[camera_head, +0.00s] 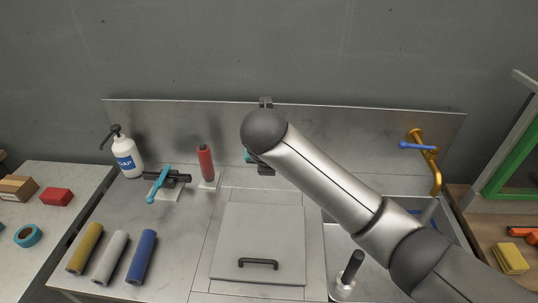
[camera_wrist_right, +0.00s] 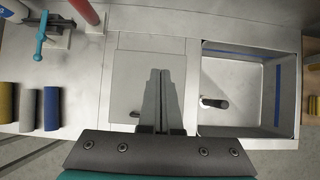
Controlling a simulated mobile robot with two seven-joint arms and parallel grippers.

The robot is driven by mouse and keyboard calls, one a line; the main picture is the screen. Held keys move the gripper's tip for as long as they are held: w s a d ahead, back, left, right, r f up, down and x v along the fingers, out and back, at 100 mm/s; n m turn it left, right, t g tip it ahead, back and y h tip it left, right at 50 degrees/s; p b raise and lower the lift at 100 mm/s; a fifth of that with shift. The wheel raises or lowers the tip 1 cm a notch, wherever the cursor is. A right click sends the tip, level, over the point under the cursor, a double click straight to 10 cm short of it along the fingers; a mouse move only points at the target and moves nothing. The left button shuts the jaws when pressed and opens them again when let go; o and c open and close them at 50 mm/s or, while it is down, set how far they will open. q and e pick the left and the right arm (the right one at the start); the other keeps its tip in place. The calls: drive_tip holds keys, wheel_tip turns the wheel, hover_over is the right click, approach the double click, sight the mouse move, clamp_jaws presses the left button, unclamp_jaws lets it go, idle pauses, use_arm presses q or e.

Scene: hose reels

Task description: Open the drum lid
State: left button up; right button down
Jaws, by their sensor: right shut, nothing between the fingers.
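The drum lid (camera_head: 258,232) is a flat, light grey square panel in the middle of the steel counter. It lies flat and looks closed, with a black bar handle (camera_head: 258,263) near its front edge. In the right wrist view the lid (camera_wrist_right: 138,72) lies below my fingers, which hide part of it. A small dark bit by the fingers there seems to be the handle (camera_wrist_right: 134,114). My right gripper (camera_wrist_right: 158,72) is shut and empty, above the lid. In the head view my right arm largely hides that gripper. My left gripper is not in view.
A backsplash (camera_head: 340,135) is behind.

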drive_tip(key=v, duration=0.6)
drive_tip(key=s+d+f+m+g+y, duration=0.25)
drive_tip(key=s+d+f+m, duration=0.25)
drive_tip(key=s+f+m, duration=0.95)
drive_tip(key=s+d+f+m+h, duration=0.1)
drive_tip(key=s+d+f+m, duration=0.1)
drive_tip(key=s+d+m, duration=0.65)
drive_tip(key=s+d+f+m+h, duration=0.1)
drive_tip(key=s+d+m, duration=0.4)
drive_tip(key=m, duration=0.6)
wheel_tip(320, 180, down, 30)
drive_tip(key=d+g+b, duration=0.1)
drive_tip(key=g+b, duration=0.1)
drive_tip(key=b, duration=0.7)
drive_tip(key=s+d+f+b, duration=0.1)
drive_tip(key=s+f+b, duration=0.3)
drive_tip(key=s+f, duration=0.4)
drive_tip(key=s+d+f+g+b, duration=0.1)
drive_tip(key=s+f+b, duration=0.4)
drive_tip(key=f, duration=1.1)
drive_tip(key=s, duration=0.3)
drive_tip(key=shift+d+f, duration=0.3)
drive_tip(key=shift+d, duration=0.1)
